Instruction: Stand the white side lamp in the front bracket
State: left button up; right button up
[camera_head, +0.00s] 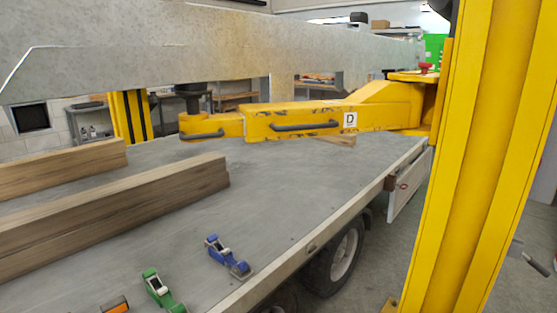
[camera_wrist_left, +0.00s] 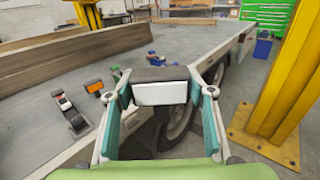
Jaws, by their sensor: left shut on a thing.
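The white side lamp (camera_wrist_left: 160,92), a block with a white face and a dark top, is in the left wrist view. My left gripper (camera_wrist_left: 160,95) is shut on it, with the teal finger pads on either side. The lamp is held in front of the trailer's side, near the wheel. A small brown fitting with a red spot (camera_head: 402,184) is on the trailer's side edge in the head view; I cannot tell whether it is the front bracket. Neither gripper shows in the head view.
Timber beams (camera_head: 110,205), a blue strap ratchet (camera_head: 228,256), a green one (camera_head: 160,289) and an orange lamp (camera_wrist_left: 94,87) lie on the trailer deck (camera_head: 285,190). A yellow lift post (camera_head: 470,160) stands at right, its arm (camera_head: 330,118) reaching over the deck. A wheel (camera_head: 340,258) is below.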

pick_arm(q)
jog(key=shift+s, duration=0.25)
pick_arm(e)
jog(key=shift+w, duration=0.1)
